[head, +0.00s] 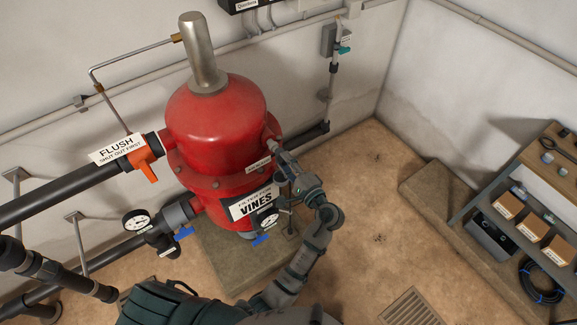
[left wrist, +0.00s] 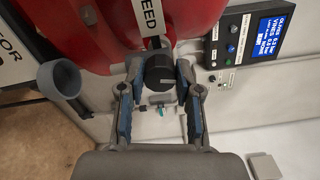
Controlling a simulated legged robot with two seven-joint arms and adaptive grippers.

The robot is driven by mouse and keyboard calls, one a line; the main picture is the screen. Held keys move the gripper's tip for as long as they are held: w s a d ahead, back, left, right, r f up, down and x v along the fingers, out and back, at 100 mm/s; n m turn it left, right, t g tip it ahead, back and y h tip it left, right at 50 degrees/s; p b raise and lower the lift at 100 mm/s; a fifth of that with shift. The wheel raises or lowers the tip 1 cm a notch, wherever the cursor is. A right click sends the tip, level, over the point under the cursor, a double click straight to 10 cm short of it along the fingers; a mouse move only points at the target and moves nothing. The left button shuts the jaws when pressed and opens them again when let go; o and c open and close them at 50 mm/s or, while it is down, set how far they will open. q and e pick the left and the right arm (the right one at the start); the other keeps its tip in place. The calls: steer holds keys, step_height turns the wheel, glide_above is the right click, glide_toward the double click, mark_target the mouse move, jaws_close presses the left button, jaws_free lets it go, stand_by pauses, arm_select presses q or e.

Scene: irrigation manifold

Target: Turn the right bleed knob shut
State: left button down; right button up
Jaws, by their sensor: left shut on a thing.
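A black round bleed knob (left wrist: 160,70) sits on the side of the red filter tank (head: 215,115), under a white label (left wrist: 154,22) on which "EED" can be read. My left gripper (left wrist: 158,66) is shut on this knob, one finger on each side of it. A pale line shows on the knob's face. In the head view my left gripper (head: 274,148) reaches the tank's right side, beside a small white label (head: 258,166), and hides the knob there. My right gripper is not in view.
An orange flush handle (head: 143,164) is on the left pipe. Blue valve handles (head: 183,233) and gauges (head: 136,220) sit low by the tank. A lit display panel (left wrist: 266,37) is on the wall. A shelf unit with boxes (head: 508,206) stands right; the floor between is mostly clear.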

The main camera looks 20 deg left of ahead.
arm_select(q)
steer(key=shift+r+n+b, duration=0.15)
steer(key=shift+n+b, duration=0.15)
steer(key=shift+n, duration=0.2)
steer(key=c, duration=0.8)
jaws_free()
steer(key=shift+a, duration=0.1)
steer(key=shift+w+a+f, duration=0.1)
steer(key=shift+a+f, duration=0.05)
steer(key=shift+f, duration=0.05)
